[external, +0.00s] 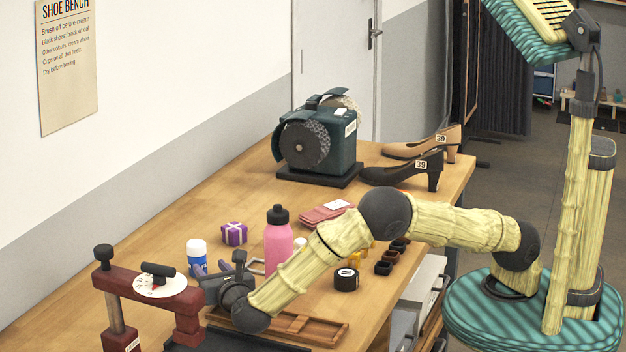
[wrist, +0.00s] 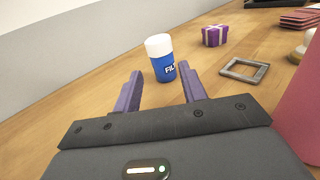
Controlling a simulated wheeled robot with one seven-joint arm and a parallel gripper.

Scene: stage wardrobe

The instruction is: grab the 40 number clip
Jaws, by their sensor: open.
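I cannot make out a clip marked 40 in either view. Two clips marked 39 show in the external view: one (external: 441,139) on a tan heeled shoe (external: 405,150), one (external: 422,165) on a dark heeled shoe (external: 400,177), both at the bench's far right end. My gripper (external: 212,268) is low over the near part of the bench, far from the shoes. In the wrist view its purple fingers (wrist: 160,86) are apart with nothing between them. A white-capped blue bottle (wrist: 164,66) stands just beyond the fingertips.
A dark red clamp-like device (external: 185,300) stands left of my gripper. A pink bottle (external: 278,240), a purple gift box (external: 234,233), a grey frame (wrist: 244,69) and a wooden tray (external: 320,328) are nearby. A brush grinder (external: 320,150) stands farther back.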

